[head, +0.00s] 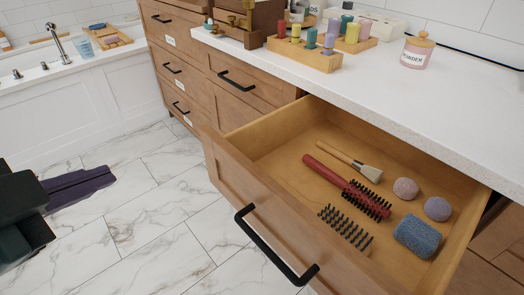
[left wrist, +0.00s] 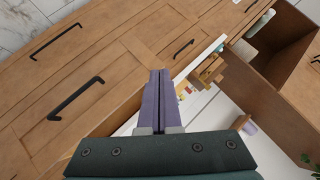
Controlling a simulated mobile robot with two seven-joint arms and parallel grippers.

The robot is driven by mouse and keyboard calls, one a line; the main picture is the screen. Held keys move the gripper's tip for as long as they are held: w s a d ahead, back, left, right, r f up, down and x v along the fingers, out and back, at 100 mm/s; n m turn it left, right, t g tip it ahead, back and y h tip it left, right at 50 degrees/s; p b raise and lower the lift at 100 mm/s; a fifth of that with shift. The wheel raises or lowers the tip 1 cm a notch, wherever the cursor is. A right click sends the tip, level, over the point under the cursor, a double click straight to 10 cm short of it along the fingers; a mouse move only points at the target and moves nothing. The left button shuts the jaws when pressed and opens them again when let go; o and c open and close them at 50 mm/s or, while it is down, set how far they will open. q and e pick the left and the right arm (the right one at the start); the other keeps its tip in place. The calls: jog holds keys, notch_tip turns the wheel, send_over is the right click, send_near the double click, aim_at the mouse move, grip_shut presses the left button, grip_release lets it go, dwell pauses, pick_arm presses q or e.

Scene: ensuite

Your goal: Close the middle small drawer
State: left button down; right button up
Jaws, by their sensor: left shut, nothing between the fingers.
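An open wooden drawer (head: 230,165) sticks far out from the cabinet under the white counter, and it is the only open drawer I see. Its front carries a black bar handle (head: 275,245). Inside lie a red round hairbrush (head: 335,178), a wooden-handled brush (head: 345,158), a black-bristled brush (head: 345,228), two round balls (head: 405,188) and a blue sponge (head: 417,236). My left gripper (head: 112,178) is shut and empty, over the floor left of the drawer front and apart from it. Its purple fingers (left wrist: 158,72) also show in the left wrist view. My right gripper is not in view.
Closed drawers (head: 235,80) sit left of the open one. The counter (head: 400,90) holds a wooden rack of coloured pegs (head: 305,56), a powder jar (head: 417,50) and a wooden box. A bathtub (head: 75,90) stands at the back left. The marble floor (head: 160,220) before the drawer is clear.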

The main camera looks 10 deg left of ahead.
pick_arm(q)
notch_tip(320, 180, down, 10)
jog(key=w+m+t+h+b, duration=0.2)
jog(key=m+t+h+b, duration=0.15)
jog(key=m+b, duration=0.55)
jog(key=m+h+b, duration=0.7)
jog(key=h+b, duration=0.1)
jog(key=b, duration=0.3)
send_near(245, 199)
jog(key=shift+g, duration=0.35)
jog(key=b+x, duration=0.1)
jog(key=x, duration=0.1)
jog(key=b+x, duration=0.1)
jog(key=x, duration=0.1)
jog(key=b+x, duration=0.1)
jog(key=x, duration=0.1)
jog(key=shift+w+d+r, duration=0.2)
jog(key=shift+w+r, duration=0.1)
jog(key=shift+w, duration=0.05)
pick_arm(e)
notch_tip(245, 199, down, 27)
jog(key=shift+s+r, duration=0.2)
